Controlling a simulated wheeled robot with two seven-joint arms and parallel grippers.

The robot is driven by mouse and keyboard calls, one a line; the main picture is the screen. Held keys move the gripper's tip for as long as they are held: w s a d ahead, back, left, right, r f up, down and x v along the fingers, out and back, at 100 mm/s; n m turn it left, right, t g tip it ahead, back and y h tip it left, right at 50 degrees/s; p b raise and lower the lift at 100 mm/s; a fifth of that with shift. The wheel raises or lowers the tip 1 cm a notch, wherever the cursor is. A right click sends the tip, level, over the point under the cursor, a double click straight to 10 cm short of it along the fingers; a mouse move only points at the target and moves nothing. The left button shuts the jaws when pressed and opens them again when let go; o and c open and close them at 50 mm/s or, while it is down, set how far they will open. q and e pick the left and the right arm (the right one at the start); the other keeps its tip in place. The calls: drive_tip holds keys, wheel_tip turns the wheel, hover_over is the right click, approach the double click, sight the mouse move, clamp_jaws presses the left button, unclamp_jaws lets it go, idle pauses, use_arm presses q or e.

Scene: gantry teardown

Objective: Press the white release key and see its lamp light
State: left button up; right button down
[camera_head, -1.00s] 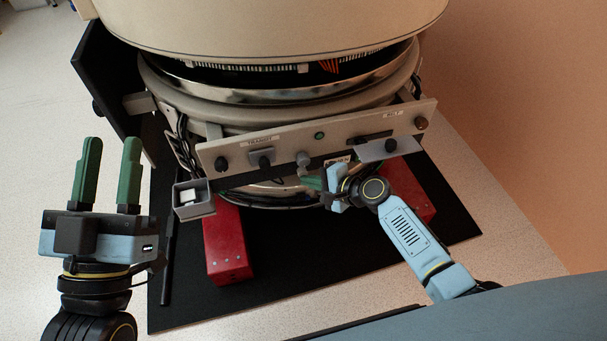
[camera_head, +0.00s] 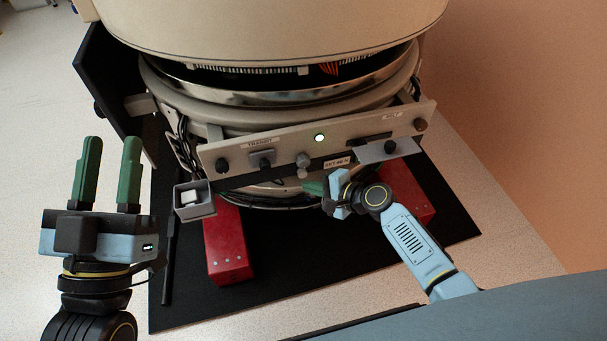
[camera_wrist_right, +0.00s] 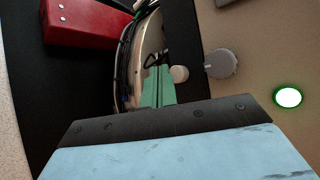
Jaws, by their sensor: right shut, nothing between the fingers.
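A small round lamp (camera_head: 319,138) on the grey panel glows bright green-white; it also glows in the right wrist view (camera_wrist_right: 288,97). A pale round peg (camera_wrist_right: 180,73) shows near my right fingertips, below a grey knob (camera_wrist_right: 221,63). I cannot tell whether this peg is the white release key. My right gripper (camera_head: 314,188) is shut and empty just below the panel's lower edge; its green fingers (camera_wrist_right: 158,87) appear apart from the peg. My left gripper (camera_head: 107,172) is open and empty, in front of the machine's left side.
A grey box with a white block (camera_head: 189,197) hangs at the panel's left end. Red blocks (camera_head: 228,246) stand below on the black mat (camera_head: 330,265).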

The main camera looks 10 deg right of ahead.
drive_tip(key=shift+s, duration=0.1)
drive_tip(key=shift+s+d+p, duration=0.15)
drive_tip(key=shift+s+p, duration=0.85)
drive_tip(key=shift+s, duration=1.9)
